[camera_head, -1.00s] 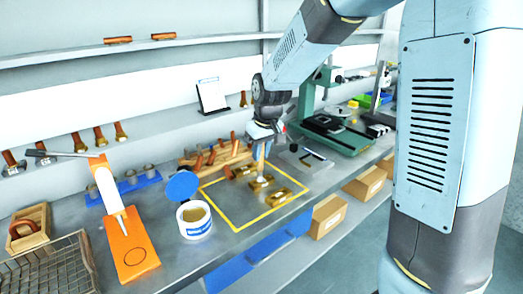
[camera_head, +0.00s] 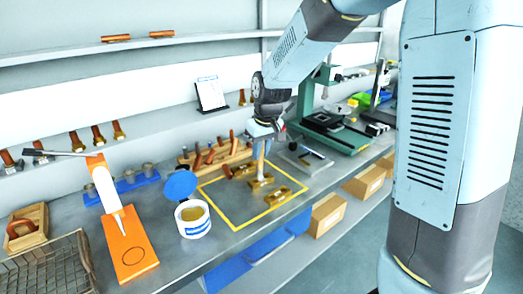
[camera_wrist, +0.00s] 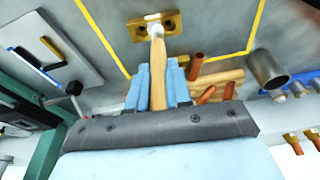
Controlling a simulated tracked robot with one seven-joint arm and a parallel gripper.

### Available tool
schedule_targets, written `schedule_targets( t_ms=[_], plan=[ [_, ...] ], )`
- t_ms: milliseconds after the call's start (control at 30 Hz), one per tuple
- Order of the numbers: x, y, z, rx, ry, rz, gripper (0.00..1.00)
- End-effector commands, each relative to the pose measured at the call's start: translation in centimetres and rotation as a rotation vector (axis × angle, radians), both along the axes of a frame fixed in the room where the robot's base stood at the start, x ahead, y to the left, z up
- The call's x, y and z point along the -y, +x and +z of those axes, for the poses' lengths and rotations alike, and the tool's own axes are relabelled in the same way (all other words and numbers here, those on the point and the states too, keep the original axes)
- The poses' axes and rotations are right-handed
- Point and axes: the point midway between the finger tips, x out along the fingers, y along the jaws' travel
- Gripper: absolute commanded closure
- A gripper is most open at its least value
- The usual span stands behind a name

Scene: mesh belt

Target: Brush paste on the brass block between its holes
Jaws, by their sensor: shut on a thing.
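My gripper (camera_head: 262,136) is shut on a wooden-handled brush (camera_wrist: 157,72), pointing down over the work area. The brush's pale bristle end (camera_wrist: 156,31) is at the middle of a brass block (camera_wrist: 172,23), between its holes, and appears to touch it. The bristles partly cover the block's middle.
A yellow outline (camera_head: 236,229) surrounds the blocks. A wooden rack (camera_head: 235,157) with copper pieces stands close behind my gripper. An orange stand (camera_head: 130,250) with a white dispenser is at left, beside a wire basket (camera_head: 45,275). A green press (camera_head: 345,140) stands at right.

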Motion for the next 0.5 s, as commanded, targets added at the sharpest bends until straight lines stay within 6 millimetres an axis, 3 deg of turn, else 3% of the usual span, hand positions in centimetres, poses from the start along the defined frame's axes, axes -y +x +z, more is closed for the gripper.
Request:
schedule_targets(
  t_ms=[500],
  plan=[
    [-0.3, 0.0, 4.6, 0.002, 0.0, -0.003, 1.0]
  ],
)
